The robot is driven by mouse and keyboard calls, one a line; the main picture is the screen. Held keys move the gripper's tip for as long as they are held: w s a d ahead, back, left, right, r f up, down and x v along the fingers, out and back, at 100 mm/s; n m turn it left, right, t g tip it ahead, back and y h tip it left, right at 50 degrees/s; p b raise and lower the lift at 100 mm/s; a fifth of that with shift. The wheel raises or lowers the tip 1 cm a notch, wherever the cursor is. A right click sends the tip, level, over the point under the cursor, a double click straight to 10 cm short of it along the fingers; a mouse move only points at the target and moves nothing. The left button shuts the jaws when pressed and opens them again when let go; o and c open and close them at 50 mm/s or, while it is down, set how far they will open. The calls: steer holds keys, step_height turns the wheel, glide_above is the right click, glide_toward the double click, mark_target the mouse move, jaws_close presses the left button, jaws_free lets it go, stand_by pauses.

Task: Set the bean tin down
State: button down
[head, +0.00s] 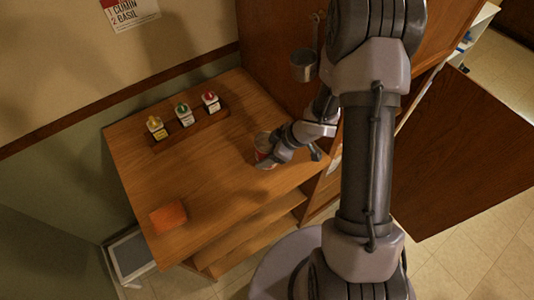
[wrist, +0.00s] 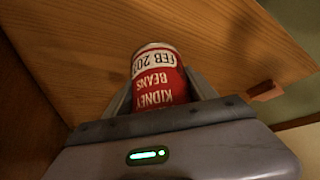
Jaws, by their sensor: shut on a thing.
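The bean tin (wrist: 158,80) is red with a white band, and its label reads "KIDNEY BEANS" and "FEB 20", upside down in the wrist view. My gripper (wrist: 160,100) is shut on the tin, with one finger on each side of it. In the head view the tin (head: 263,145) is at the right side of the wooden counter top, partly hidden by my gripper (head: 267,157). I cannot tell whether its base touches the wood.
A wooden rack (head: 192,130) with several small capped bottles stands at the back of the counter (head: 215,170). An orange block (head: 168,217) lies at the front left. The counter's middle is clear.

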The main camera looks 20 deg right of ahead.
steer(key=shift+c, duration=1.4)
jaws_free()
steer(key=shift+f, duration=0.1)
steer(key=shift+r, duration=0.2)
steer(key=p+v, duration=0.6)
steer(key=v, duration=0.6)
steer(key=shift+f, duration=0.1)
